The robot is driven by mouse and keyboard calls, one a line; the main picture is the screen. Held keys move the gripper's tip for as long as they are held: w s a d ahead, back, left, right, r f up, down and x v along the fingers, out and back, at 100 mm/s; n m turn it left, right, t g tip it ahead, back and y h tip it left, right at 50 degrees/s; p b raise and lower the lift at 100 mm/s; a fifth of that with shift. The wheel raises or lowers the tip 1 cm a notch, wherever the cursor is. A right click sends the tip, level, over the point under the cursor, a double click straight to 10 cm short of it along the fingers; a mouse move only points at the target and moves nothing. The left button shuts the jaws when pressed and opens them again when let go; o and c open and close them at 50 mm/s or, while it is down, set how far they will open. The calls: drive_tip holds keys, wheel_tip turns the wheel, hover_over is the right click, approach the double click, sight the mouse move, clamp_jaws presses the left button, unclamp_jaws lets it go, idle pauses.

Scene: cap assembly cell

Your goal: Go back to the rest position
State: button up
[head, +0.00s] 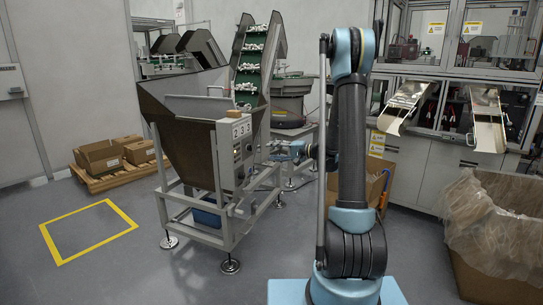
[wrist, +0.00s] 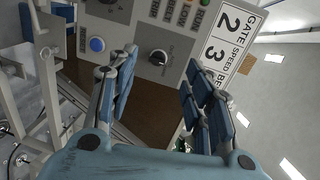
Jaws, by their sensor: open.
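My gripper (head: 281,151) is held beside the grey hopper machine's control panel (head: 243,151), to its right in the head view. In the wrist view my gripper (wrist: 158,68) is open, with its blue fingers spread apart and nothing held. A black rotary knob (wrist: 158,57) on the panel shows between the fingers. The frames do not clearly show a gap or contact with it. A blue round button (wrist: 97,45) is left of the knob. A white number label (wrist: 232,35) is at upper right.
The hopper (head: 185,100) stands on a metal frame left of my arm. An inclined conveyor (head: 252,60) rises behind it. A lined bin (head: 495,225) is at the right. Boxes on a pallet (head: 112,175) are at the left. Floor around the yellow square (head: 88,232) is clear.

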drive_tip(key=s+d+r+n+g+h, duration=0.1)
drive_tip(key=s+d+h, duration=0.15)
drive_tip(key=s, duration=0.85)
drive_tip(key=s+d+r+n+g+h, duration=0.15)
drive_tip(key=s+h, duration=0.25)
drive_tip(key=s, duration=0.6)
drive_tip(key=s+d+f+h, duration=0.2)
drive_tip(key=s+d+f, duration=0.1)
drive_tip(key=s, duration=0.5)
drive_tip(key=s+d+f+n+g+h, duration=0.1)
drive_tip(key=s+d+f+h, duration=0.2)
drive_tip(key=s+d, duration=0.3)
drive_tip(key=s+d+f+h, duration=0.3)
drive_tip(key=s+d, duration=0.1)
drive_tip(key=s, duration=0.5)
drive_tip(key=shift+s+d+f+n+g, duration=0.15)
drive_tip(key=shift+s+n+g, duration=0.2)
drive_tip(key=shift+s, duration=0.05)
drive_tip(key=shift+h, duration=0.25)
